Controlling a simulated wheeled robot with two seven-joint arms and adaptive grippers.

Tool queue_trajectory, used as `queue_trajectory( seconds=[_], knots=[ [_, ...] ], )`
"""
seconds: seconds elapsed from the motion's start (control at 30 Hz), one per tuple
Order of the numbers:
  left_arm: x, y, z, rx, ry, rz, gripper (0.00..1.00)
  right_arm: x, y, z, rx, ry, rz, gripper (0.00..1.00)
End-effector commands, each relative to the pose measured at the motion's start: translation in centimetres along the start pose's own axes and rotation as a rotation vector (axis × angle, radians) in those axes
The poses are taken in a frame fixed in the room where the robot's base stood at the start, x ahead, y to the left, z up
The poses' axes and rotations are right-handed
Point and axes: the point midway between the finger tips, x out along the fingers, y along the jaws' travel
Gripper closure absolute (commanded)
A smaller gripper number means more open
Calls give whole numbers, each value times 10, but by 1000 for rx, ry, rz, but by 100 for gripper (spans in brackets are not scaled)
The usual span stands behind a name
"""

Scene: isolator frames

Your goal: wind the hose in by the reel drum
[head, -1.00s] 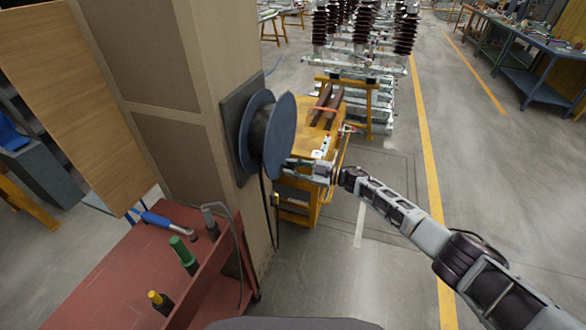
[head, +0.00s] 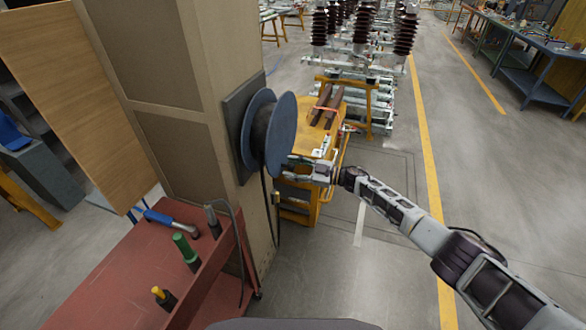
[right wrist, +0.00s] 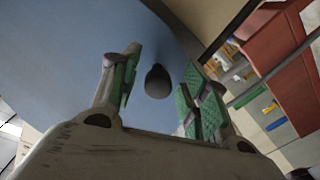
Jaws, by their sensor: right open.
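The reel drum (head: 281,135) is a blue-grey flanged spool on a dark plate fixed to the beige pillar. My right gripper (head: 288,170) is at the lower right of the drum's outer face. In the right wrist view, its green-padded fingers (right wrist: 158,95) are open, with a dark round knob (right wrist: 158,82) between them, apart from both pads. My left gripper is out of view.
A red bench (head: 120,262) with several tools stands at the lower left, below the drum. A yellow cart (head: 325,140) stands just behind my right gripper. The floor to the right is open.

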Motion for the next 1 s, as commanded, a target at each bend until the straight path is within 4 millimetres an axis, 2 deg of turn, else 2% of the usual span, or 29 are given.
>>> queue_trajectory(
  seconds=[0.47, 0.67, 1.0],
  knots=[
    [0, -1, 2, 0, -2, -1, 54, -5, 1, -1, -2, 2, 2, 54],
    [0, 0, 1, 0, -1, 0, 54, -18, 2, -2, -2, 2, 1, 54],
    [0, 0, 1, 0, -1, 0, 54, -55, 1, 0, -1, 0, 2, 54]
  ],
)
